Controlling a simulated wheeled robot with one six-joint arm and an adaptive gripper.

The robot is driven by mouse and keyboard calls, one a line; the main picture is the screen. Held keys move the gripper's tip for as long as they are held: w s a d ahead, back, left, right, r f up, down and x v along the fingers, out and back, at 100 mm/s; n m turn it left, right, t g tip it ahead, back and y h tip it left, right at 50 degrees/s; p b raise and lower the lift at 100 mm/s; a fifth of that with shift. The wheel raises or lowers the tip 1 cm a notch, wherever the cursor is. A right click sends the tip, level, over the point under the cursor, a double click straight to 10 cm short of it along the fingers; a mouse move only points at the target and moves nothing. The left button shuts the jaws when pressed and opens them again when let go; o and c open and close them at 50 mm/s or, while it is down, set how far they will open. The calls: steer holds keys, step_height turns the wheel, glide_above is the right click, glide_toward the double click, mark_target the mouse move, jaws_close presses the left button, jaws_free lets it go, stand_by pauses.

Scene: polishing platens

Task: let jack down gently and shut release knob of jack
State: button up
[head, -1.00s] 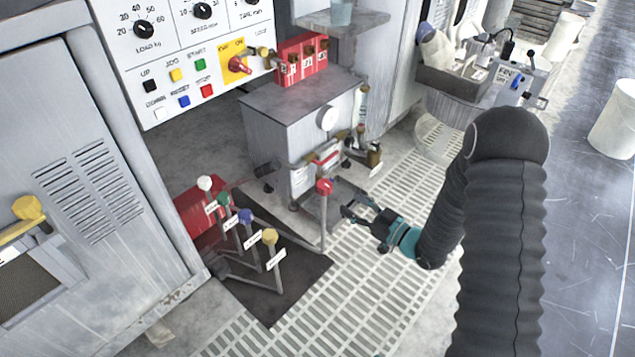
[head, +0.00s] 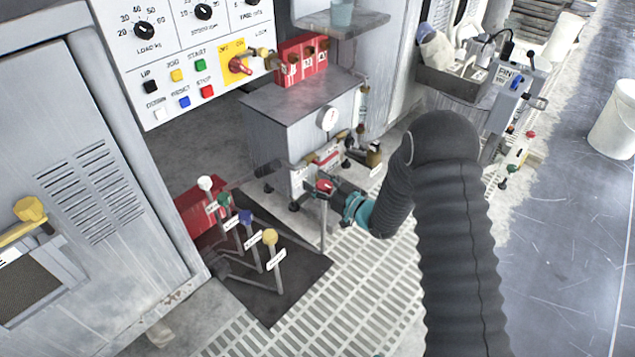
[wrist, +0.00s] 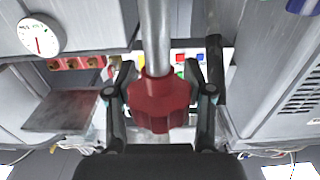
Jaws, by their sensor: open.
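A red knob (head: 324,186) tops an upright metal rod beside the grey cabinet in the head view. In the wrist view the red knob (wrist: 160,103) sits between my two fingers, with its metal rod running to the top edge. My gripper (wrist: 161,95) is open around the knob, with a gap showing on each side. In the head view my gripper (head: 334,188) reaches the knob from the right and its fingertips are partly hidden. I cannot tell which part is the jack itself or its release knob.
Levers with white (head: 205,183), green (head: 224,199), blue (head: 245,216) and yellow (head: 269,236) knobs stand left of the rod. The grey cabinet (head: 290,125) with a round gauge (head: 328,119) stands behind. The grating floor (head: 350,290) in front is clear.

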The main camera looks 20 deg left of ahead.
steer(key=c, duration=0.9)
steer(key=shift+o, duration=0.2)
steer(key=shift+s+d+f+n+g+y+b, duration=0.15)
steer(key=shift+n+g+y+b, duration=0.25)
steer(key=shift+n+g+b, duration=0.4)
steer(key=n+g, duration=0.1)
steer(key=g+b, duration=0.1)
steer(key=g, duration=0.1)
steer(key=n+g, duration=0.1)
steer(key=shift+s+f+n+g+y, duration=0.1)
steer(key=shift+s+n+g+y, duration=0.2)
steer(key=shift+g, duration=0.1)
steer(key=n+g, duration=0.1)
steer(key=g, duration=0.1)
steer(key=n+g+b, duration=0.1)
steer(key=g, duration=0.1)
steer(key=n+g+h, duration=0.1)
steer(key=n+g, duration=0.1)
steer(key=shift+s+b, duration=0.35)
steer(key=shift+s, duration=0.05)
steer(key=shift+s+n+g+h+b, duration=0.15)
steer(key=shift+n+g+h, duration=0.25)
steer(key=shift+g, duration=0.4)
steer(key=shift+s+n+g+h+b, duration=0.1)
steer(key=shift+n+g+h+b, duration=0.1)
steer(key=shift+n+g, duration=0.45)
steer(key=shift+c, duration=0.2)
steer(key=shift+r, duration=0.2)
